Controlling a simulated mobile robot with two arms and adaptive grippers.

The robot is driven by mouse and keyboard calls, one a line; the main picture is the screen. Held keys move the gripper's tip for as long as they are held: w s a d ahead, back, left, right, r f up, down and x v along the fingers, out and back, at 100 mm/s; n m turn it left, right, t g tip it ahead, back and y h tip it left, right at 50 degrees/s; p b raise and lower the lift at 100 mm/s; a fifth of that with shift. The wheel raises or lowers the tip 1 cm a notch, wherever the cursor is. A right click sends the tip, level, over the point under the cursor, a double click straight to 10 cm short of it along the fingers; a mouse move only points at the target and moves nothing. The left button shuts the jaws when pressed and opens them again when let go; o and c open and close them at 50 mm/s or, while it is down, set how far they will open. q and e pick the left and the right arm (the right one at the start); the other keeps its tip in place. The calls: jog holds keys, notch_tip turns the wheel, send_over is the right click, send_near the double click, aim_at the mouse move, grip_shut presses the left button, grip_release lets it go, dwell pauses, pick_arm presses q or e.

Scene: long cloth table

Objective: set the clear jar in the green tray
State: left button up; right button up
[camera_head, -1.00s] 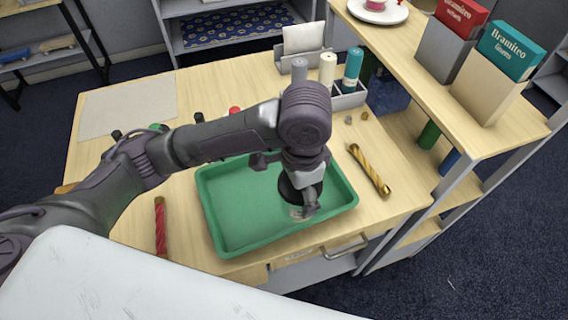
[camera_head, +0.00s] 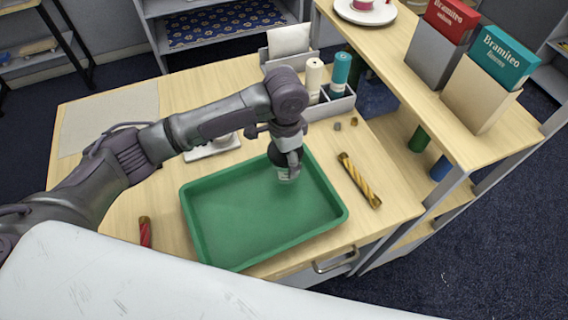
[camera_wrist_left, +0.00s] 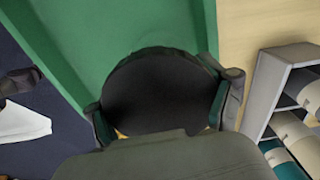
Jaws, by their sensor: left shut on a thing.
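The clear jar (camera_head: 287,176) has a black lid, which fills the middle of the left wrist view (camera_wrist_left: 160,92). My left gripper (camera_head: 288,160) is shut on the jar around its lid, pointing down. The green tray (camera_head: 225,256) is on the wooden table, and the jar is upright over its far right part. I cannot tell whether the jar's base touches the tray floor. The tray's green also shows behind the lid in the wrist view (camera_wrist_left: 90,35). My right gripper is not in view.
A yellow striped tube (camera_head: 360,181) lies right of the tray, a red one (camera_head: 145,232) to its left. A raised shelf (camera_head: 420,85) with boxes borders the right. The tray's front and left are empty.

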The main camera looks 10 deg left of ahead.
pick_arm(q)
jog(key=shift+w+a+f, duration=0.1)
jog(key=shift+w+f, duration=0.05)
jog(key=shift+w, duration=0.05)
jog(key=shift+f, duration=0.4)
notch_tip(320, 180, down, 2)
jog(key=shift+f+p, duration=0.2)
jog(key=shift+p, duration=0.3)
jog(key=shift+f, duration=0.45)
jog(key=o, duration=0.8)
jog(key=shift+o, duration=1.2)
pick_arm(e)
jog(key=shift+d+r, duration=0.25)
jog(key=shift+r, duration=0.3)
pick_arm(q)
jog(key=shift+r, duration=0.1)
